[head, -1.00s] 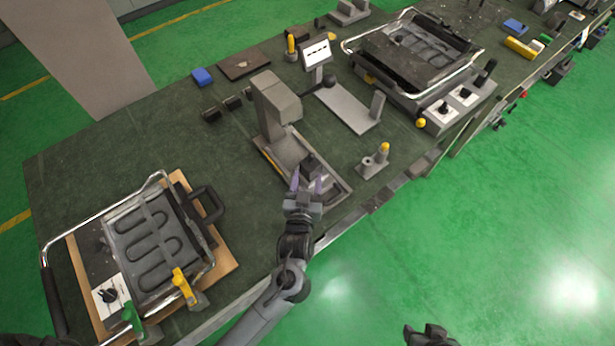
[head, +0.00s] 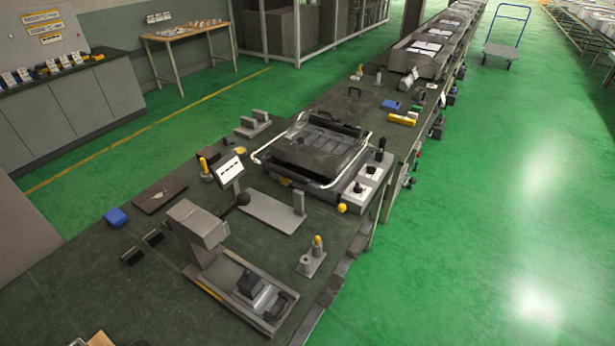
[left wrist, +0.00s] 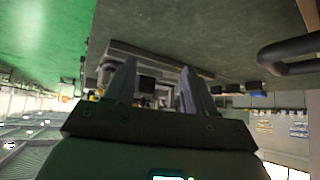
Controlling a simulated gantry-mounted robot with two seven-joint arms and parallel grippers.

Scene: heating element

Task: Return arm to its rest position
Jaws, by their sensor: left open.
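My left gripper (left wrist: 157,85) shows in the left wrist view, its two grey fingers apart with nothing clearly held between them. Neither of my arms shows in the head view now. A grey press-like stand (head: 196,228) stands on the dark green workbench (head: 60,285), with a small dark block (head: 250,284) on its base. A heating-element unit (head: 318,145) with a chrome rail lies farther along the bench. My right gripper is not in view.
A black curved handle (left wrist: 290,55) is at the right of the left wrist view. A small post with a yellow top (head: 317,247) stands near the bench's front edge. Blue block (head: 116,217) lies at left. Open green floor (head: 480,240) lies right of the bench.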

